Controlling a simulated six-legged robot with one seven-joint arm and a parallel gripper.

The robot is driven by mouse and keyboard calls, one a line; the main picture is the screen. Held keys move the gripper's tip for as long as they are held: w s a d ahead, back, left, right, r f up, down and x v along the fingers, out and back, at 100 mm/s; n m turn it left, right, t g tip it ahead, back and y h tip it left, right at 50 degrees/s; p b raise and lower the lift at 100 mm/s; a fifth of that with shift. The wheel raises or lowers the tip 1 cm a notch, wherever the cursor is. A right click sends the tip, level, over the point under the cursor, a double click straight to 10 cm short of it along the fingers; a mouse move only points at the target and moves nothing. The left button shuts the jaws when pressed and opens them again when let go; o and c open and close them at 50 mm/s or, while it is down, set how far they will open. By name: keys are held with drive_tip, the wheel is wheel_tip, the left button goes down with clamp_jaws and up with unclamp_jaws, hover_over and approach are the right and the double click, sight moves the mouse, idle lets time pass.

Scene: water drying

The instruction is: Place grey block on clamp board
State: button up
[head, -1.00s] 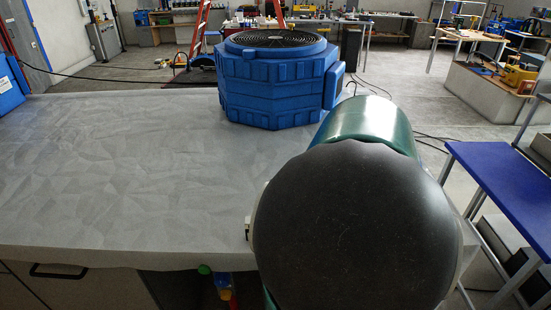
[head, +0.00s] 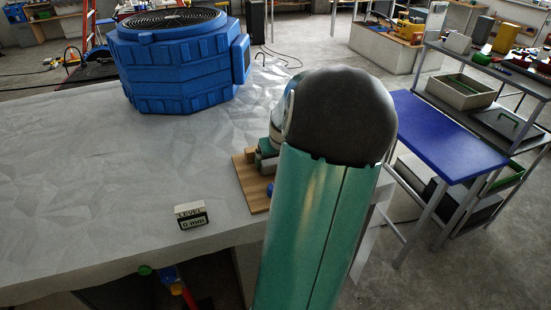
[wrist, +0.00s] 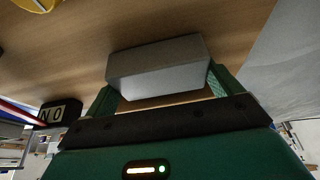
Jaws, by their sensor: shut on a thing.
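A light grey block (wrist: 158,66) is between the two green fingers of my gripper (wrist: 162,82) in the wrist view, and the gripper is shut on it. The wooden clamp board (wrist: 85,45) fills the space behind the block. I cannot tell whether the block touches the board. In the head view the clamp board (head: 249,196) lies at the right edge of the grey table. My arm hides much of the board, and the gripper and held block are not clearly seen there.
A large blue octagonal unit (head: 180,65) stands farther back. A blue-topped table (head: 445,140) is to the right. The table's left area is clear.

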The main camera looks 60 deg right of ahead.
drive_tip(key=shift+f, duration=0.1)
drive_tip(key=o, duration=0.8)
drive_tip(key=shift+o, duration=0.2)
drive_tip(key=v, duration=1.2)
drive_tip(key=shift+w, duration=0.1)
